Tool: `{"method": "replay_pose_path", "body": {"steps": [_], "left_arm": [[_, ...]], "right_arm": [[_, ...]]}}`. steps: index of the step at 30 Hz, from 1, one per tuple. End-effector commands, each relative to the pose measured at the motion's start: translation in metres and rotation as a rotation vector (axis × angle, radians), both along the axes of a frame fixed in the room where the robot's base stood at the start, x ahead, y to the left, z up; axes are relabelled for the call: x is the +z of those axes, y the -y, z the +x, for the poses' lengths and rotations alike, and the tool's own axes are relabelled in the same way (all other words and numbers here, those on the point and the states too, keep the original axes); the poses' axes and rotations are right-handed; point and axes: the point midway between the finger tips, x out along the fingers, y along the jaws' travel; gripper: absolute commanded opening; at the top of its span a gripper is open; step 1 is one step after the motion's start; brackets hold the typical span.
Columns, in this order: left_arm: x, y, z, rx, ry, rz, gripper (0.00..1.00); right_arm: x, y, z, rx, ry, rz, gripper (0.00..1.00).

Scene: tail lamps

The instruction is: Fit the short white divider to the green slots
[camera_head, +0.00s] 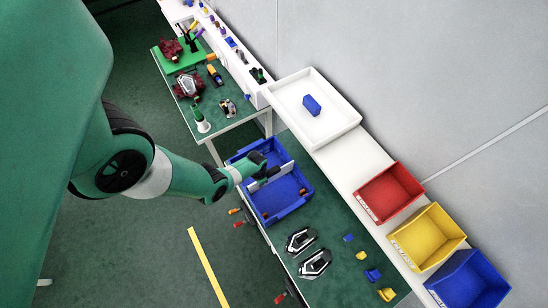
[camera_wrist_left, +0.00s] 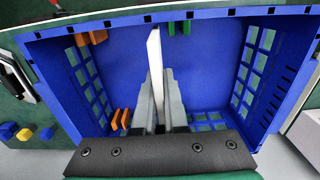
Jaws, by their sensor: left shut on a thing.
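The short white divider (camera_wrist_left: 154,60) is held upright on edge between the grey fingers of my left gripper (camera_wrist_left: 158,90), shut on it. In the head view, my left gripper (camera_head: 260,176) reaches into the blue crate (camera_head: 296,203). In the wrist view, the divider's far end is near the crate's far wall, just left of the green slots (camera_wrist_left: 180,28). The divider looks apart from them. A matching green pair on the near side does not show; the gripper covers part of that area. My right gripper is not in view.
Orange slots (camera_wrist_left: 91,38) sit at the crate's left, with another orange pair (camera_wrist_left: 121,119) nearer. Two tail lamps (camera_head: 300,240) and small blue and yellow parts (camera_head: 373,275) lie on the table. Red (camera_head: 390,192) and yellow bins (camera_head: 428,237) stand on the right.

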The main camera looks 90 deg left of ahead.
Motion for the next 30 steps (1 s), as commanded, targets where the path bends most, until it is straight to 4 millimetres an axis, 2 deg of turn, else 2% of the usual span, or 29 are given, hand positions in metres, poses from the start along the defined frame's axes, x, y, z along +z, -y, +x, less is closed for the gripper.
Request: {"method": "replay_pose_path", "body": {"steps": [15, 30], "left_arm": [[0.000, -0.030, -0.016, 0.001, 0.001, 0.000, 0.00], [0.000, -0.030, -0.016, 0.000, 0.000, 0.000, 0.00]], "right_arm": [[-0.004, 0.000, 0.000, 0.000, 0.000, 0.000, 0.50], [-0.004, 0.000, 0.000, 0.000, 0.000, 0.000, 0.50]]}}
